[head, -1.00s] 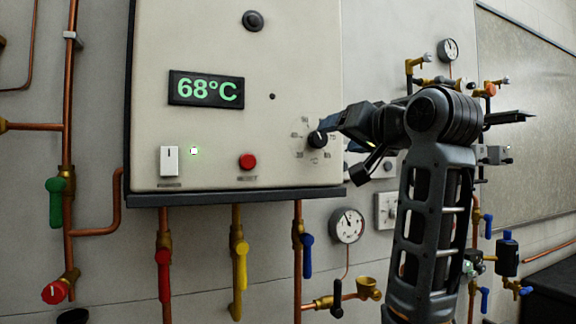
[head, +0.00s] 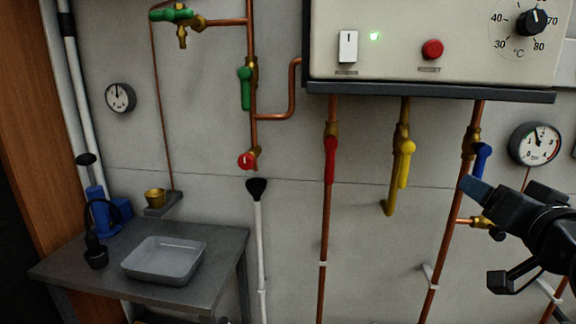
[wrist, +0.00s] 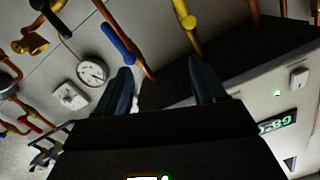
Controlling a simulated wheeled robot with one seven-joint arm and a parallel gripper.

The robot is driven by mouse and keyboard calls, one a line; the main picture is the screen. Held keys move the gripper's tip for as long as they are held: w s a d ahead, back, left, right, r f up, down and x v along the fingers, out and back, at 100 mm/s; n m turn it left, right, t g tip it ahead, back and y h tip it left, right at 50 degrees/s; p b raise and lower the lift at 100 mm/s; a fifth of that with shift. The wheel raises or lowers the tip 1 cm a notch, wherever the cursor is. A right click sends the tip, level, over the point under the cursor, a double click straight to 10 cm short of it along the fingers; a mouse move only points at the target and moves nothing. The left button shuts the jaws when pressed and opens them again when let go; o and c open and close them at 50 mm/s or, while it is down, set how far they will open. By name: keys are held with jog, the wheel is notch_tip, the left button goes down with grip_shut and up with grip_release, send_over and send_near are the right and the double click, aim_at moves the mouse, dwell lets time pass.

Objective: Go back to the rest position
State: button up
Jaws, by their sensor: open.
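My gripper (head: 476,189) is at the right of the head view, in front of the pipes below the heater box, pointing left. Its dark blue fingers look edge-on there. In the wrist view my gripper (wrist: 163,84) shows two fingers spread wide apart with nothing between them. A blue valve handle (head: 481,162) appears just above the fingertips in the head view; I cannot tell whether they touch. The rest of my arm is cut off at the right edge.
The heater box (head: 465,65) with its dial (head: 531,22) is above. Red (head: 330,160) and yellow (head: 404,162) valve handles hang left of my gripper. A pressure gauge (head: 535,144) is to the right. A bench (head: 225,252) with a grey tray (head: 165,260) stands lower left.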

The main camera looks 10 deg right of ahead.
jog(key=s+a+f+n+g+y, duration=0.1)
jog(key=s+a+f+n, duration=0.1)
jog(key=s+a+f, duration=0.5)
jog(key=s+a+f+n+y, duration=0.1)
jog(key=s+a+f, duration=0.2)
jog(key=s+f, duration=0.75)
jog(key=s+a+f+n+y, duration=0.1)
jog(key=s+a+n, duration=0.1)
jog(key=s, duration=0.9)
jog(key=s+a+f+n, duration=0.1)
jog(key=s+a, duration=0.3)
jog(key=s, duration=0.6)
jog(key=shift+s+f+n+g+y, duration=0.4)
jog(key=shift+a, duration=0.1)
